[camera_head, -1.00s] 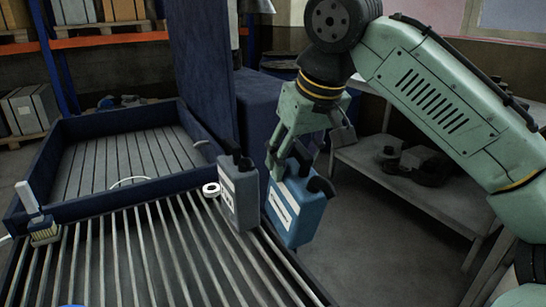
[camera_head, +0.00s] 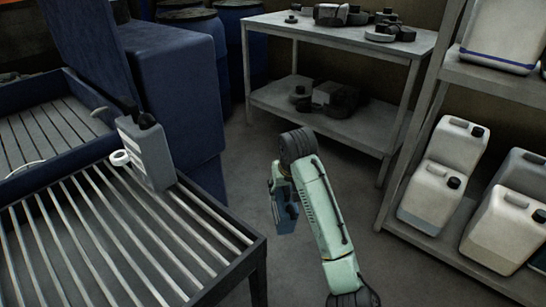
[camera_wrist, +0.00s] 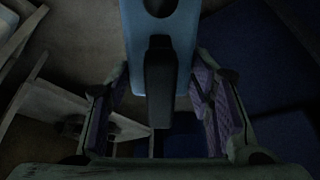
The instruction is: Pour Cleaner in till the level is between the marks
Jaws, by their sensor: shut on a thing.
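A blue jug (camera_head: 287,218) hangs in my gripper (camera_head: 281,187), over open floor to the right of the slatted bench. In the wrist view the blue jug (camera_wrist: 160,22) shows its body with a round opening, and its black handle (camera_wrist: 160,82) lies between the two purple-padded fingers of my gripper (camera_wrist: 160,108). My gripper is shut on the jug. A grey jug (camera_head: 147,155) with a black cap stands upright at the back of the slatted bench (camera_head: 262,240). I cannot read which jug is Cleaner. No level marks can be made out.
A white ring (camera_head: 120,158) lies beside the grey jug. A blue cabinet (camera_head: 172,70) stands behind the bench. A grey table (camera_head: 340,40) with dark parts stands at the back. A shelf (camera_head: 440,245) with several white canisters stands right. Floor between is clear.

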